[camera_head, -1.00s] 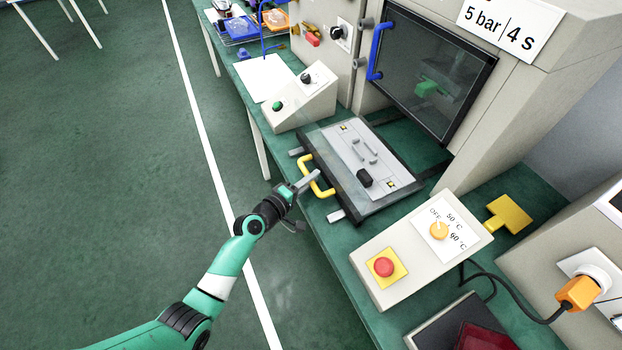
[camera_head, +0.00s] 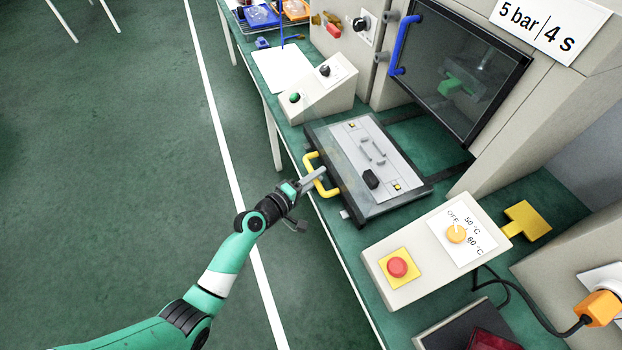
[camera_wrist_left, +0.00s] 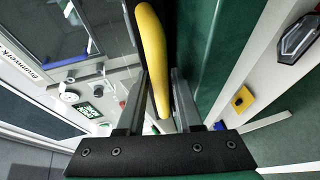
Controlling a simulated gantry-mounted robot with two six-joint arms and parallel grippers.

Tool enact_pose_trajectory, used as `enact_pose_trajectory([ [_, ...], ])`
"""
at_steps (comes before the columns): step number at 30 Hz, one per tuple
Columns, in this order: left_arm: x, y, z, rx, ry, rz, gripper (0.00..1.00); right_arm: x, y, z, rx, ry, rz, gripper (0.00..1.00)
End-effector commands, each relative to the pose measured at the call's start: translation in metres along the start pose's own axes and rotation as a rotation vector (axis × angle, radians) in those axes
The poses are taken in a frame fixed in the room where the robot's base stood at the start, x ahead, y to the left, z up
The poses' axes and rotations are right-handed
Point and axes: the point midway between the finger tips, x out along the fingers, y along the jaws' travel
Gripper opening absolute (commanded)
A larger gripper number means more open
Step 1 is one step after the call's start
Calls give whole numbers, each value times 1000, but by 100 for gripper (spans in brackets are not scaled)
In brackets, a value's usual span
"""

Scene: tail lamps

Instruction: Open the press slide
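The press slide (camera_head: 350,152) is a dark-framed tray with a pale plate on it, lying on the green bench in front of the press. Its yellow handle (camera_head: 311,160) faces the floor side; it also shows in the left wrist view (camera_wrist_left: 152,40). My left gripper (camera_head: 318,176) is at the handle, with one finger on each side of the yellow bar. The fingers (camera_wrist_left: 160,88) look closed on it in the left wrist view, though the exact contact is partly hidden. A rail end (camera_head: 345,214) barely shows past the slide's front edge. My right gripper is not in view.
The press door (camera_head: 455,70) with a blue handle (camera_head: 401,45) stands behind the slide. A green-button box (camera_head: 318,95) is on its left, and a red-button control box (camera_head: 425,255) on its right. The floor in front of the bench is clear.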

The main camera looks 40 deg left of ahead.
Motion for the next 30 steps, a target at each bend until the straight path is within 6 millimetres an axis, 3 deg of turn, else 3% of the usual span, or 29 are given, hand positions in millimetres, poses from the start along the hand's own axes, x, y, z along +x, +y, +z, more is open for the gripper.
enact_pose_trajectory([
  [5, -25, 2, 0, 0, 1, -2, 34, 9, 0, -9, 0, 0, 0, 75],
  [12, -82, 2, -1, -2, 3, -2, 34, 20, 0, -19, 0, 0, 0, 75],
  [16, -104, 1, -1, -2, 3, -1, 34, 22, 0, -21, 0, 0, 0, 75],
  [21, -115, 1, 0, -1, 1, 1, 34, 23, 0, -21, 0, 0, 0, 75],
  [30, -115, 0, 0, 0, 0, 1, 34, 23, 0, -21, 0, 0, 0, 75],
])
